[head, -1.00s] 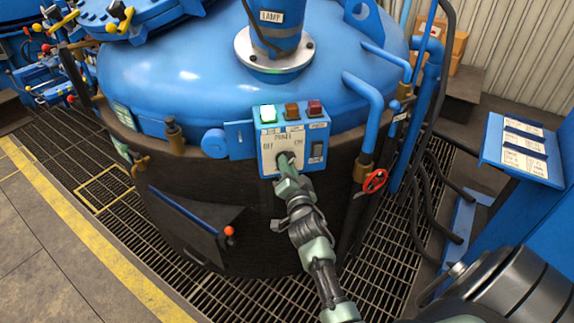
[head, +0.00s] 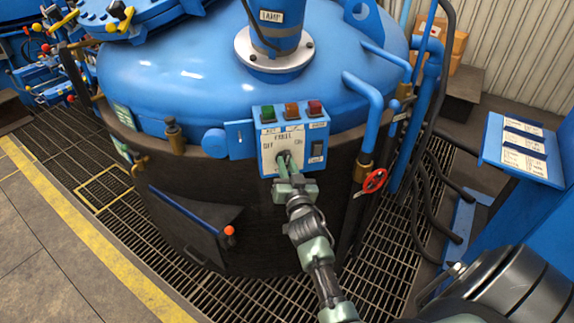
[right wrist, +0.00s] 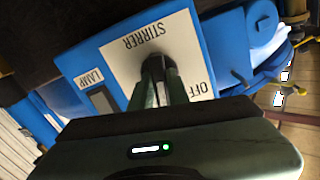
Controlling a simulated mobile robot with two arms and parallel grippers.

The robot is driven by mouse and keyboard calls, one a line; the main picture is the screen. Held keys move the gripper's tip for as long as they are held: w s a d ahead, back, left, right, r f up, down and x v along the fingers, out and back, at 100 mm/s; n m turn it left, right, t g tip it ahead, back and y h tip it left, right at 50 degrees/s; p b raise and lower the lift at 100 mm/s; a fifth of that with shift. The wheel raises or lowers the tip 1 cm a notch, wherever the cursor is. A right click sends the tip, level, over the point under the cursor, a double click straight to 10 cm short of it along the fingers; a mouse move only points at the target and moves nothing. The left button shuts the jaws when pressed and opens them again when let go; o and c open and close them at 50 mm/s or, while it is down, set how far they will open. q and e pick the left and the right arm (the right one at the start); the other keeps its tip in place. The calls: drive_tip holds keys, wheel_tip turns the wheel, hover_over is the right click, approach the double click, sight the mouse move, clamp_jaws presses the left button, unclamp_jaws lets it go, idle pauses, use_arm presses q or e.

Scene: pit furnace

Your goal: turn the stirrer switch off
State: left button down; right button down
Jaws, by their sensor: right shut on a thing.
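The stirrer switch, a dark rotary knob (right wrist: 158,66), sits on a white plate (right wrist: 185,48) marked STIRRER and OFF in the right wrist view. In the head view the plate is on a blue control box (head: 263,166) on the furnace's front, with OFF left of the knob and ON right. My right gripper (head: 287,161) is shut on the knob, its fingers hiding much of it, so its exact pointing is hard to read. The green lamp (head: 267,114) at the box's top left is unlit. My left gripper is not in view.
Amber (head: 291,111) and red (head: 315,108) lamps sit beside the green one. A small dark lamp switch (head: 317,149) is right of the plate. The grated floor (head: 285,287) is below.

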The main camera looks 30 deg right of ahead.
drive_tip(key=n, duration=0.5)
drive_tip(key=shift+a+n, duration=0.1)
drive_tip(key=shift+n, duration=0.2)
drive_tip(key=n, duration=0.5)
drive_tip(key=shift+w+n+b, duration=0.1)
drive_tip(key=shift+n+b, duration=0.2)
drive_tip(key=shift+r+n, duration=0.1)
drive_tip(key=shift+n, duration=0.2)
drive_tip(key=c, duration=1.5)
unclamp_jaws()
drive_tip(key=shift+c, duration=0.2)
drive_tip(key=shift+o, duration=0.9)
drive_tip(key=v, duration=0.7)
drive_tip(key=shift+s+a+b, duration=0.2)
drive_tip(key=shift+s+b, duration=0.15)
drive_tip(key=shift+b, duration=0.05)
drive_tip(key=shift+f, duration=0.2)
